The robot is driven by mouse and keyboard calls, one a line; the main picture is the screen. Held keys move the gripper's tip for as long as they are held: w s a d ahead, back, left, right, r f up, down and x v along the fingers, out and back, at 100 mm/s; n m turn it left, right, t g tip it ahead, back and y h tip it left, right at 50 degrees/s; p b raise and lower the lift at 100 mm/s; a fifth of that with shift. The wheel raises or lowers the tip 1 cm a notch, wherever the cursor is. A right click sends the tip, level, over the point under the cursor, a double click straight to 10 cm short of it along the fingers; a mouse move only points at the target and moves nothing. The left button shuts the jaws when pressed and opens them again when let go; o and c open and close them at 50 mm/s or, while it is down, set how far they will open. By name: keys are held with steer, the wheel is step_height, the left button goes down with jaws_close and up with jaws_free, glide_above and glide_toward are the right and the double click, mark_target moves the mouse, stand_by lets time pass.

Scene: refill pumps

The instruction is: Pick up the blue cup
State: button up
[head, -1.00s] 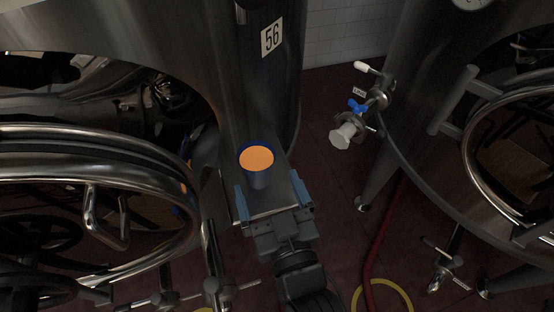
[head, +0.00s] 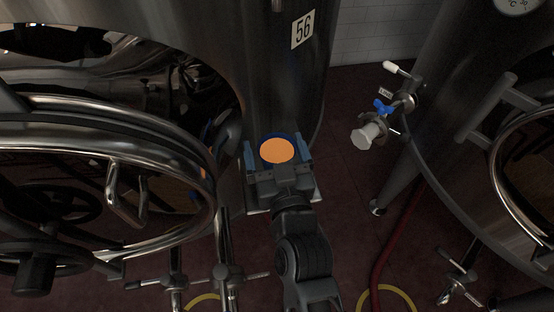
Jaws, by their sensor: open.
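My gripper (head: 277,153) is open, with one blue finger on the left and one on the right of the cup. The gripper's body hides the cup's lower front. I cannot tell whether the fingers touch the cup.
A large tank with a round steel hatch (head: 205,180) stands close on the left. Another tank stands on the right, with a blue-handled valve (head: 383,106) sticking out. A red hose (head: 383,255) and a yellow ring lie on the dark red floor.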

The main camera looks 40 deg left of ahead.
steer(key=c, duration=1.2)
